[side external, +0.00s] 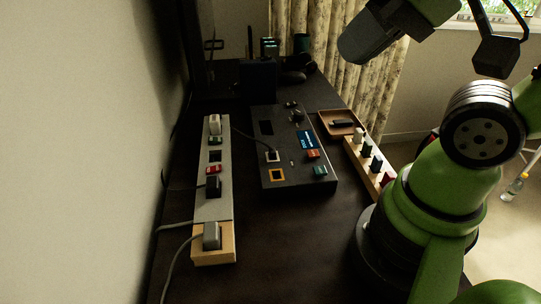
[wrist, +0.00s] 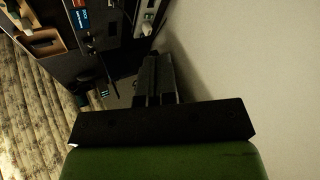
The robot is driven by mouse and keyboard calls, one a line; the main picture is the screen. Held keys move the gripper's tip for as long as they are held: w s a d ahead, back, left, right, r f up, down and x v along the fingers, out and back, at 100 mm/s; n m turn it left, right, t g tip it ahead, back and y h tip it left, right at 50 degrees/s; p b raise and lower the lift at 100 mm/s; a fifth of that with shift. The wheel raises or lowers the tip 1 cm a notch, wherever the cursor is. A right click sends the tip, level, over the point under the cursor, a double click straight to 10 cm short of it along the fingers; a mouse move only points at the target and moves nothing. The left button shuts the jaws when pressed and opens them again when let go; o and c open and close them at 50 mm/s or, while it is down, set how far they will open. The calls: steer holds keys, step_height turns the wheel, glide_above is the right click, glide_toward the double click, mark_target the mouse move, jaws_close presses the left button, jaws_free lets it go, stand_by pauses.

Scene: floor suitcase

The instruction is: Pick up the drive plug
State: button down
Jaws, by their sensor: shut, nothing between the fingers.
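No label on a drive plug is readable, so I cannot tell which piece it is. Candidates are a small dark stick (side external: 343,123) in the brown tray (side external: 322,113), the small plugs (side external: 367,150) on the wooden rack (side external: 353,153), and a black plug (side external: 271,155) with a cable in the dark control panel (side external: 297,185). In the wrist view the tray (wrist: 58,45) shows at the upper left. My gripper (wrist: 154,62) is shut and empty in the wrist view, its dark fingers apart from these pieces. Its fingertips are not clear in the side view.
A power strip (side external: 212,185) with several plugs lies along the wall side, cables trailing left. Dark boxes and cups (side external: 268,60) stand at the back by the curtain (side external: 340,60). Bare dark table (side external: 290,240) lies in front of the panel.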

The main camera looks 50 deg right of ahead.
stand_by(0.4)
steer(key=c, duration=0.9)
jaws_free()
steer(key=shift+w, duration=0.1)
steer(key=n+g+h, duration=0.2)
steer(key=n+g, duration=0.5)
steer(key=n, duration=0.6)
glide_above(272, 150)
step_height(272, 150, down, 17)
steer(key=f, duration=0.5)
steer(key=shift+d, duration=0.3)
steer(key=shift+a+f, duration=0.15)
steer(key=shift+f, duration=1.25)
steer(key=shift+a+f, duration=0.15)
steer(key=shift+f, duration=1.25)
